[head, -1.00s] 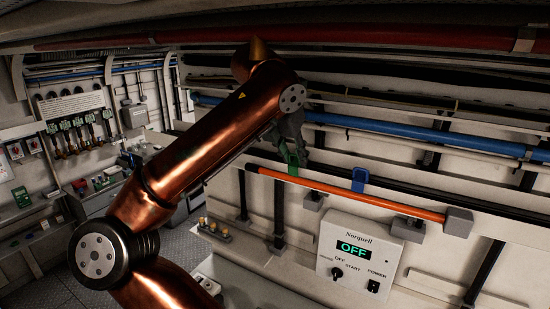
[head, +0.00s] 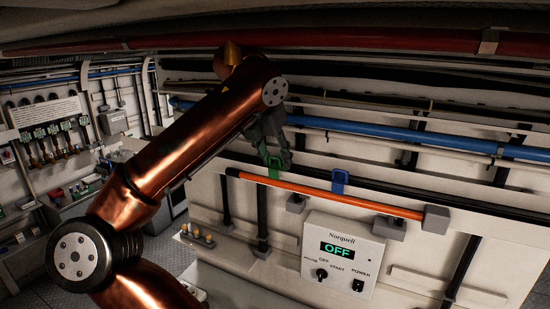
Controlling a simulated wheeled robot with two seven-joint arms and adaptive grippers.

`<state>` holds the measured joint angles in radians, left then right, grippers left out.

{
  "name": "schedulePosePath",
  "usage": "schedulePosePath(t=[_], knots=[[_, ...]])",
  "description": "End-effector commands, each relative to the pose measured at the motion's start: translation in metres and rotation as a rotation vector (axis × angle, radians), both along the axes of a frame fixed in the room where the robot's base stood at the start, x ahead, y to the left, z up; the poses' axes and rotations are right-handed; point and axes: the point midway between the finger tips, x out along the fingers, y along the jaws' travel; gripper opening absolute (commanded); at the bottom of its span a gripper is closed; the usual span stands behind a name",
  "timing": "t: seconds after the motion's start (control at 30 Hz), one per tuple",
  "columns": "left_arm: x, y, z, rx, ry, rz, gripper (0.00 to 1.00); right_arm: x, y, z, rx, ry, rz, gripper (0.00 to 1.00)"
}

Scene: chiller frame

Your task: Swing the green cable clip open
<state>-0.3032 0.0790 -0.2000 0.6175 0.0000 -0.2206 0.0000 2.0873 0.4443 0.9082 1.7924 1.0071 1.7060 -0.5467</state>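The green cable clip (head: 274,171) sits near the left end of the orange cable (head: 330,195) on the white panel. A blue clip (head: 339,180) stands farther right on the same cable. My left gripper is not in view.
A control box (head: 343,254) reading OFF is below the orange cable. A grey end block (head: 436,218) holds the cable's right end. Blue (head: 400,136) and red pipes (head: 380,43) run above. Small knobs (head: 196,236) stand on a ledge at lower left.

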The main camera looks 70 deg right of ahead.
Motion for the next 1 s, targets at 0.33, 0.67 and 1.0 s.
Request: schedulePosePath(t=[0.33, 0.67, 1.0], knots=[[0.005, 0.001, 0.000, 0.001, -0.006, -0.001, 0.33, 0.002, 0.018, 0.032, -0.002, 0.000, 0.003, 0.33], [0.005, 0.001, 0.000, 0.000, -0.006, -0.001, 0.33, 0.003, 0.037, 0.063, -0.001, 0.000, 0.000, 0.33], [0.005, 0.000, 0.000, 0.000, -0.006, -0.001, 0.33, 0.003, 0.038, 0.064, 0.000, 0.000, 0.000, 0.33]])
